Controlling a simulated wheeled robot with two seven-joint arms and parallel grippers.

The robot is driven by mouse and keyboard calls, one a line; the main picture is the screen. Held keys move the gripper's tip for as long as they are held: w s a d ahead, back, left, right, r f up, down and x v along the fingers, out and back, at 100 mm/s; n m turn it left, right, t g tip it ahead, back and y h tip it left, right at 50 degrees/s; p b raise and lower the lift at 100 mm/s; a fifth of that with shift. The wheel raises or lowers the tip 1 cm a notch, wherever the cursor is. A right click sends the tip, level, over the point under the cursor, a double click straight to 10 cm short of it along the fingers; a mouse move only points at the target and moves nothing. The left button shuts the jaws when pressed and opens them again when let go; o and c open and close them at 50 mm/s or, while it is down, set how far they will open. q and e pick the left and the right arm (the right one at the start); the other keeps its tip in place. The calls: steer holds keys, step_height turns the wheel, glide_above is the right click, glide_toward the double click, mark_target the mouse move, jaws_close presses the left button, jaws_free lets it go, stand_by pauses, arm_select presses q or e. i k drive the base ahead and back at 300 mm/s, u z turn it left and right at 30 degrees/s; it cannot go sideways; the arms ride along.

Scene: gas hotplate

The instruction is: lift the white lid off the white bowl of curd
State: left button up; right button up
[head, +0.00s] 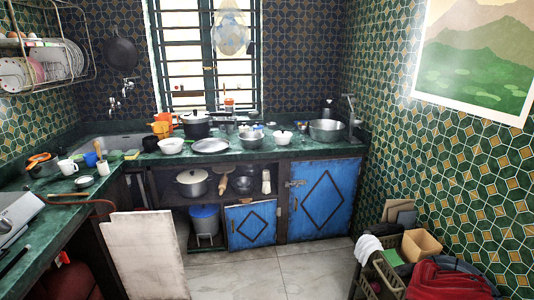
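A small white bowl (283,139) with what looks like a white lid (283,133) on it stands on the green counter along the back wall, right of centre. It is small in the picture, so the seam between lid and bowl and any curd inside cannot be made out. Another white bowl (171,146) stands further left on the same counter; I cannot tell whether it has a lid. Neither of my grippers shows in the head view.
A steel plate (211,146), a dark pot (196,125) and a wide steel basin (327,130) crowd the back counter (250,155). A pale board (145,255) leans at the left counter. A crate (380,270) and red bag (450,280) stand lower right. The middle floor (260,270) is clear.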

mark_target(282, 134)
steer(key=i, duration=3.1)
steer(key=z, duration=1.6)
